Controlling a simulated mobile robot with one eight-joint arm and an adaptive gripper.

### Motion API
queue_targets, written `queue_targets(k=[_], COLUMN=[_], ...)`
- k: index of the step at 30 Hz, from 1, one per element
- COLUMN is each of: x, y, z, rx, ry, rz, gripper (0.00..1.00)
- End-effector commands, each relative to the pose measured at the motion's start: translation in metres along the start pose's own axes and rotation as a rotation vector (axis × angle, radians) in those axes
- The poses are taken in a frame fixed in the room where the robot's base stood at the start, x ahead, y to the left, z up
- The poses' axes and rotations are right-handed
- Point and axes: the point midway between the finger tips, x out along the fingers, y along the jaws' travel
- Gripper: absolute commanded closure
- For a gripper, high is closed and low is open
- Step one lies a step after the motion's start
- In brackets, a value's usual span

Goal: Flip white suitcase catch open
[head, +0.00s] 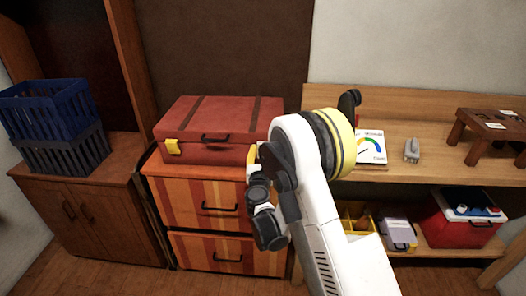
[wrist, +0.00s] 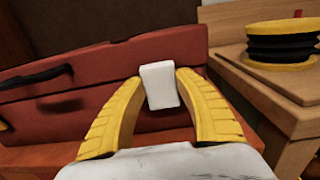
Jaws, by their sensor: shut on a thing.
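The red suitcase (head: 215,130) lies shut on top of the striped drawer cabinet, with a dark handle on its front. A yellow catch (head: 173,147) is on its front left. The white catch (wrist: 160,86) shows in the wrist view at the front right of the suitcase (wrist: 110,75); my arm hides it in the head view. It stands upright. My gripper (wrist: 160,92) has its yellow fingers at either side of the white catch and is shut on it. In the head view my gripper (head: 252,154) is at the right end of the suitcase front.
A striped drawer cabinet (head: 205,190) stands under the suitcase. A wooden shelf (head: 400,130) to the right bears a ribbed yellow and black object (wrist: 280,45), close to my gripper. Blue and dark crates (head: 50,105) stand at the left. A red cooler (head: 460,220) is low right.

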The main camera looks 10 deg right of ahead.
Motion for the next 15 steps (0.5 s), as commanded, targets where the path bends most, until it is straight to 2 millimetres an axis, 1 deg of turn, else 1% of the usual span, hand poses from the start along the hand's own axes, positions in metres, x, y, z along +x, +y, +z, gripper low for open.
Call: queue_targets(k=[9, 15], x=[0.0006, -0.0005], y=[-0.0008, -0.0003], z=[-0.0032, -0.0027], rx=[-0.003, -0.001], ry=[-0.165, -0.223], rz=[-0.003, 0.0], gripper=[0.91, 0.91])
